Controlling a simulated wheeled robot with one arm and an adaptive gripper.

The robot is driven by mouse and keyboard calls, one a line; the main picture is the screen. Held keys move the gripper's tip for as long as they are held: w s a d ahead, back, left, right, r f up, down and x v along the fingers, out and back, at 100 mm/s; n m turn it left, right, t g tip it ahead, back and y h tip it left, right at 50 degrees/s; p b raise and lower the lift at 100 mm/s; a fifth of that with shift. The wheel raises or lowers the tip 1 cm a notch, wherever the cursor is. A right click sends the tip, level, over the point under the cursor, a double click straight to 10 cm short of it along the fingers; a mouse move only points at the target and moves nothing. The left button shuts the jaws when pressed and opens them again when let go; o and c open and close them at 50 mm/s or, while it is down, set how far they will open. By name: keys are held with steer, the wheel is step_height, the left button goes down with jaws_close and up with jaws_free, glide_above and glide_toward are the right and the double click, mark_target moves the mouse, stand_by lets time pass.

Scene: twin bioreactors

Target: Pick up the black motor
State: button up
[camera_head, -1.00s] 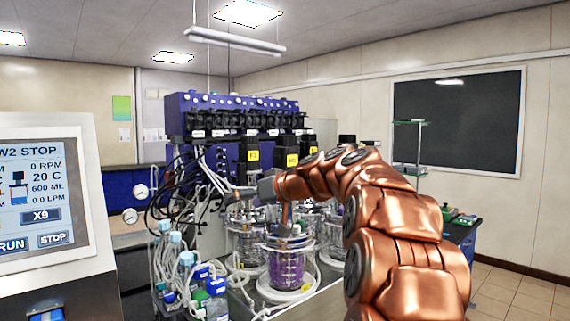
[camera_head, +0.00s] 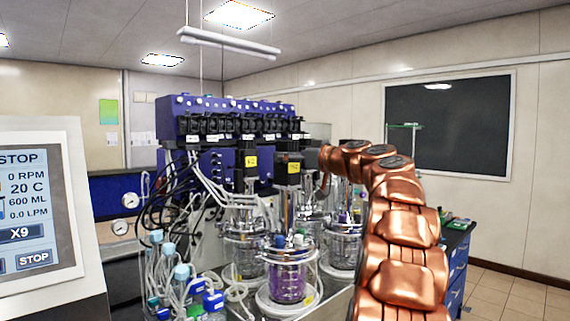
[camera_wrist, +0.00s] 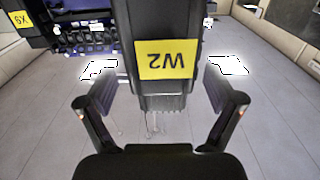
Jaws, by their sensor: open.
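The black motor (camera_wrist: 165,20) with a yellow W2 label fills the upper middle of the wrist view, its label upside down. My gripper (camera_wrist: 160,102) is open, with one finger on each side of the motor's lower part and a visible gap on both sides. In the head view the black motor (camera_head: 288,178) stands upright above the front glass vessel (camera_head: 287,282). My arm reaches it from the right; the fingers are mostly hidden there.
A second black motor (camera_head: 250,160) stands close by on the left; its X9 label shows in the wrist view (camera_wrist: 20,18). A blue rack (camera_head: 230,115) is behind. Tubes and bottles crowd the lower left. The screen (camera_head: 35,210) is at far left.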

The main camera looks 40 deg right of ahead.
steer(key=w+p, duration=0.1)
steer(key=w+f, duration=0.1)
steer(key=w, duration=0.1)
steer(key=shift+w+p, duration=0.15)
steer(key=shift+p, duration=0.25)
steer(key=shift+w, duration=0.65)
steer(key=c, duration=1.7)
